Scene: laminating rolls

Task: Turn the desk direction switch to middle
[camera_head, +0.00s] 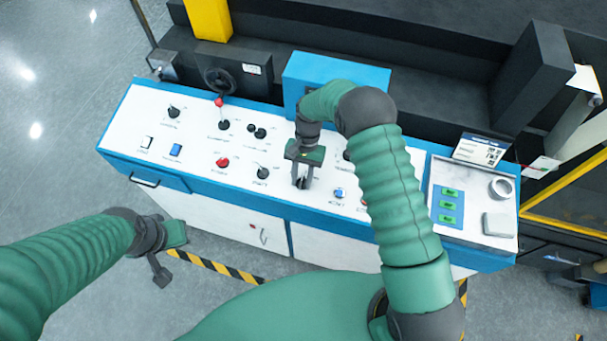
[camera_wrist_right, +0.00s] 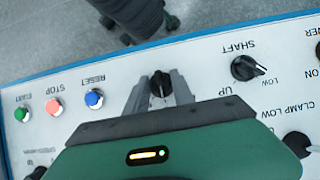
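The white desk panel (camera_head: 190,140) carries several black rotary switches and coloured buttons. My right gripper (camera_head: 302,184) points down at its front middle part. In the right wrist view, a small black knob (camera_wrist_right: 160,84) stands between the two grey fingers of that gripper (camera_wrist_right: 159,78), beside a label reading UP. The fingers are parted and straddle the knob closely; I cannot tell if they touch it. Whether this knob is the direction switch cannot be read. My left gripper (camera_head: 163,255) hangs in front of the desk, away from the panel, with its finger opening unclear.
In the right wrist view, a SHAFT knob (camera_wrist_right: 247,68) and blue RESET (camera_wrist_right: 94,98), red STOP (camera_wrist_right: 53,107) and green START (camera_wrist_right: 21,114) buttons flank the gripper. A blue box (camera_head: 330,70) stands behind it. A tray (camera_head: 470,217) is at right.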

